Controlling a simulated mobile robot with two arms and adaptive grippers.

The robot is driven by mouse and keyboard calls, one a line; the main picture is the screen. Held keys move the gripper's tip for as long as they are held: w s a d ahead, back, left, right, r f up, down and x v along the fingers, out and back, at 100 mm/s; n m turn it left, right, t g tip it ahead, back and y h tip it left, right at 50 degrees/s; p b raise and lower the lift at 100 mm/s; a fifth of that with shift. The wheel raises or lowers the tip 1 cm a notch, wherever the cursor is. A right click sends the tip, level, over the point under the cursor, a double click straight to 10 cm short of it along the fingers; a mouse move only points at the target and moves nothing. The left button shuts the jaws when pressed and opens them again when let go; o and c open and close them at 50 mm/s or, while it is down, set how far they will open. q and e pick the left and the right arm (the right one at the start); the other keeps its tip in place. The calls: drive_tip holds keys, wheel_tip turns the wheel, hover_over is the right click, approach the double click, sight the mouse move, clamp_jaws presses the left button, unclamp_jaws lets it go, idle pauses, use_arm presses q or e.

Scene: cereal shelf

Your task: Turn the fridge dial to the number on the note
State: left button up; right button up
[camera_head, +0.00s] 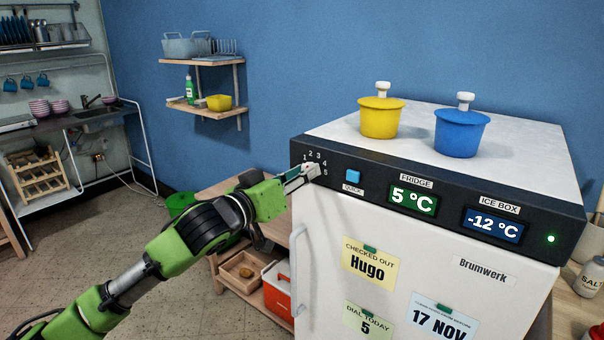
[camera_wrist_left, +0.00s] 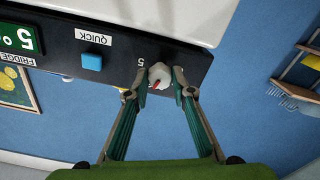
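A note (camera_head: 367,322) on the fridge door reads "DIAL TODAY 5". The dial's exact setting is hard to read. My right gripper is not in view.
The fridge (camera_head: 410,265) has a blue QUICK button (camera_head: 353,176) just right of the dial. Displays read 5 °C (camera_head: 413,200) and -12 °C (camera_head: 494,226). A yellow pot (camera_head: 381,118) and a blue pot (camera_head: 460,133) stand on top. Other notes hang on the door.

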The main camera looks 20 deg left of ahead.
use_arm(q)
drive_tip(key=shift+m, duration=0.3)
drive_tip(key=shift+m+p, duration=4.4)
drive_tip(key=shift+m, duration=3.2)
drive_tip(key=o, duration=1.1)
drive_tip(key=shift+o, duration=0.2)
